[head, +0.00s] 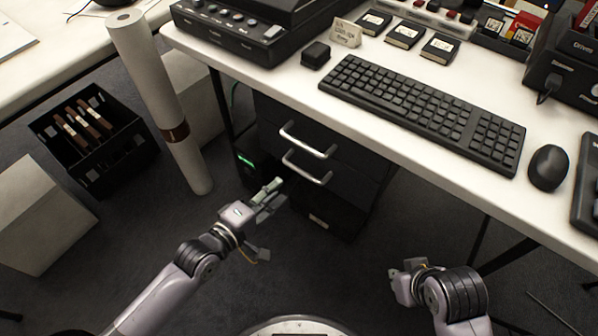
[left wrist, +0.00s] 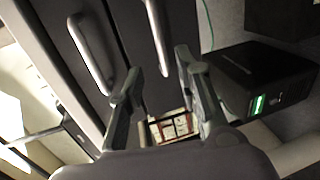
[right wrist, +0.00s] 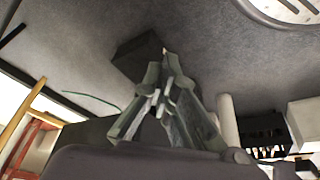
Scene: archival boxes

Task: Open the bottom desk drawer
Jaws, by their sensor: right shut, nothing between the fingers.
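The black drawer cabinet (head: 330,205) stands under the desk, with two silver bar handles on its front. The lower handle (head: 306,168) is below the upper handle (head: 308,141); both drawers look closed. In the left wrist view the lower handle (left wrist: 158,38) lies beyond the fingertips, roughly in line with the gap between them, and the upper handle (left wrist: 92,54) is left of it. My left gripper (head: 273,195) is open and empty, just short of the cabinet front, apart from the handle. My right gripper (head: 398,286) is shut and empty, low over the floor; its fingers (right wrist: 161,95) meet.
A black box with a green light (head: 245,160) stands left of the cabinet. A tall roll (head: 150,95), a black crate (head: 140,150) and a pale box (head: 40,215) are farther left. The white desk top (head: 300,85) overhangs the cabinet. Floor before the cabinet is clear.

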